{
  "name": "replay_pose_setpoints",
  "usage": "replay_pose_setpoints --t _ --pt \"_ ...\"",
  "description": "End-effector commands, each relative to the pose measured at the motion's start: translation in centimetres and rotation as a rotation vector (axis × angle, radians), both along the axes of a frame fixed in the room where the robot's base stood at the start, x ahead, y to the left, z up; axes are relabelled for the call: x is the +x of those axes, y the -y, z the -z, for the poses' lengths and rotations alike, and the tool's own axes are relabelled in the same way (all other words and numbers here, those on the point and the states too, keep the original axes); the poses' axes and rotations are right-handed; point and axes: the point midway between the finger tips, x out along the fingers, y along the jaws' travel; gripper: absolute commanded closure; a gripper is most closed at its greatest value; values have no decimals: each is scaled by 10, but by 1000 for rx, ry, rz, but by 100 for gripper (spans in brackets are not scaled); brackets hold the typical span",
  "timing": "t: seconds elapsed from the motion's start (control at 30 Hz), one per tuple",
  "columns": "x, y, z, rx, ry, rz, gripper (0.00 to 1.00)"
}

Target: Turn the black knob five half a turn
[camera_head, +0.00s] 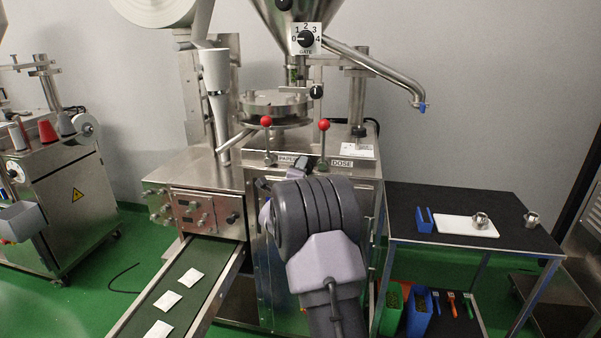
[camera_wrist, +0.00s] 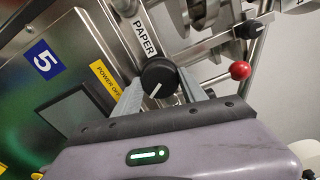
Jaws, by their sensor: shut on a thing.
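The black knob (camera_wrist: 158,76) shows in the wrist view, on the steel panel below the PAPER label. It is round, with a white pointer line running slantwise across its near part. My gripper (camera_wrist: 161,88) has its two grey fingers on either side of the knob and is shut on it. A blue plate with a white 5 (camera_wrist: 43,58) is on the same panel to the left. In the head view my arm's wrist hides the knob and the fingertips.
A red-ball lever (camera_wrist: 240,71) and a smaller black knob (camera_wrist: 251,30) are close on the right in the wrist view. A dark screen (camera_wrist: 68,112) is at left. In the head view, a conveyor (camera_head: 216,272) with teabags lies left and a black table (camera_head: 455,198) right.

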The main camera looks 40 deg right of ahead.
Motion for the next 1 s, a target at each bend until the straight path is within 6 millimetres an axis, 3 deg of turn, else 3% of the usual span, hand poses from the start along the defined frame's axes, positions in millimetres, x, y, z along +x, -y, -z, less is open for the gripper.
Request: replay_pose_setpoints --t 0.5,1.0 --pt "0 0 -1 268 315 0 91" --pt "0 0 -1 368 433 0 91"
